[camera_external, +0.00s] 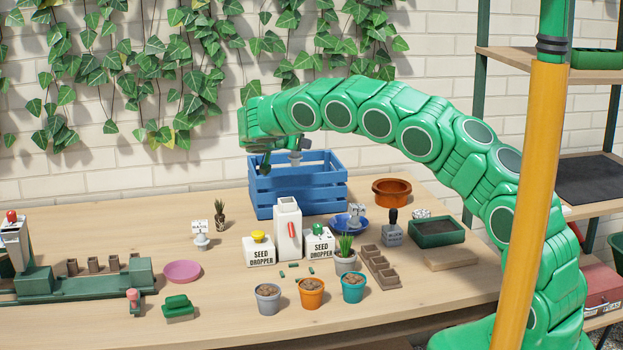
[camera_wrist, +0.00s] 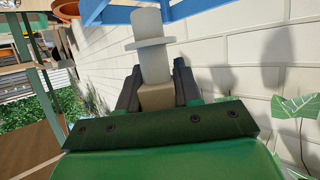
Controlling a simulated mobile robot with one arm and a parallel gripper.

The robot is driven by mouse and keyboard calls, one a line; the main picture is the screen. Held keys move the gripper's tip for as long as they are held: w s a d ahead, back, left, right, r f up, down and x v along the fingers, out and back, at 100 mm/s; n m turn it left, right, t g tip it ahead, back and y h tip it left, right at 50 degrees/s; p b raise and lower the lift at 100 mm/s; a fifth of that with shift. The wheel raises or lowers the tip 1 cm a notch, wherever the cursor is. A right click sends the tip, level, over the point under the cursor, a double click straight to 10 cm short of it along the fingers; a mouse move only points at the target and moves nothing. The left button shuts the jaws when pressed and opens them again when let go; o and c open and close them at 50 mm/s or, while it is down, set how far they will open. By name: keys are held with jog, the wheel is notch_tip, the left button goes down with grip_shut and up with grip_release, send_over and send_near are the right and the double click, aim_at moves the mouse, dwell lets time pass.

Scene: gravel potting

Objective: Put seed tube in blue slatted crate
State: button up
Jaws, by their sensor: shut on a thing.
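The seed tube (camera_wrist: 152,58), pale grey-white with a round flange and a tan lower part, is between the dark fingers of my gripper (camera_wrist: 156,86) in the wrist view. My gripper is shut on its tan end. A small grey flanged piece of the tube (camera_external: 295,158) shows there, near the crate's rim. Whether it touches the crate cannot be told. The crate also shows as a blue strip in the wrist view (camera_wrist: 108,13).
Seed dropper boxes (camera_external: 259,252), a white box (camera_external: 288,232) and several pots (camera_external: 311,294) stand in front of the crate. A terracotta bowl (camera_external: 391,193) is to its right. The ivy-covered brick wall (camera_external: 200,165) is behind. Table left of the crate is mostly clear.

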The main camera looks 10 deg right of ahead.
aim_at(293, 164)
jog(key=shift+w+a+f, duration=0.15)
jog(key=shift+w+f, duration=0.3)
jog(key=shift+f, duration=0.6)
jog(key=shift+w+a+f, duration=0.15)
jog(key=shift+w+f, duration=0.3)
jog(key=shift+f, duration=0.65)
jog(key=shift+w+a+f, duration=0.15)
jog(key=shift+w+f, duration=0.3)
jog(key=shift+f, duration=0.6)
jog(key=shift+f, duration=0.6)
jog(key=o, duration=1)
jog(key=shift+r, duration=0.15)
